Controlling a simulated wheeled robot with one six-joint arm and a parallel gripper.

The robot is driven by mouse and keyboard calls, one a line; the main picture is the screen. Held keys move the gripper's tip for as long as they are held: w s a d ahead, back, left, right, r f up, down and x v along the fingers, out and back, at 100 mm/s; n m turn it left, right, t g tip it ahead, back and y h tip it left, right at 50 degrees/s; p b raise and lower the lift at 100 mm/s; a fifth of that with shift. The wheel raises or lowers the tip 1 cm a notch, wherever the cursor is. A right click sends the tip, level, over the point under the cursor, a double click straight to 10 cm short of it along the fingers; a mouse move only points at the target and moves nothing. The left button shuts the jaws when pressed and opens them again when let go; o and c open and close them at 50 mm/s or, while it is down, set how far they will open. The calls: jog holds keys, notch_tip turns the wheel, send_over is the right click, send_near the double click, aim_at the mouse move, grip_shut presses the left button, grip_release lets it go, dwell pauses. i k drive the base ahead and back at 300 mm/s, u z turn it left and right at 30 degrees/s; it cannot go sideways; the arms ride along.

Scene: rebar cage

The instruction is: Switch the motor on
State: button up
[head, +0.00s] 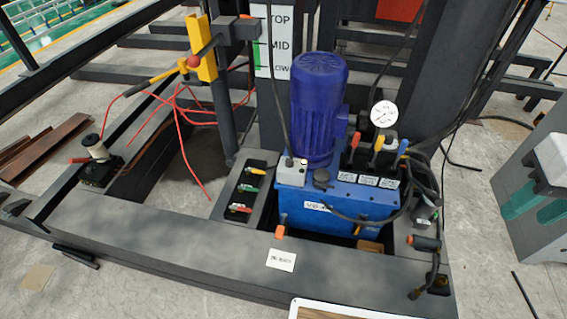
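The motor (319,105) is a dark blue ribbed cylinder standing upright on a blue tank (330,205) in the middle of the head view. A small light grey box (291,172) sits at the motor's lower left, with a cable running up from it and a small round part on its face. I cannot tell whether this box is the motor switch or what position it is in. A black round cap (321,179) is beside it. My gripper is not in view.
Red, yellow and blue-handled levers (379,143) and a white gauge (383,113) stand right of the motor. A dark steel frame (170,240) surrounds the tank. Black hoses hang at right.

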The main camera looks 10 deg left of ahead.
aim_at(289, 163)
jog(key=u, duration=0.5)
jog(key=k, duration=1.2)
jog(key=u, duration=1.25)
jog(key=i, duration=1.85)
jog(key=z, duration=1.3)
jog(key=i, duration=0.5)
jog(key=z, duration=0.5)
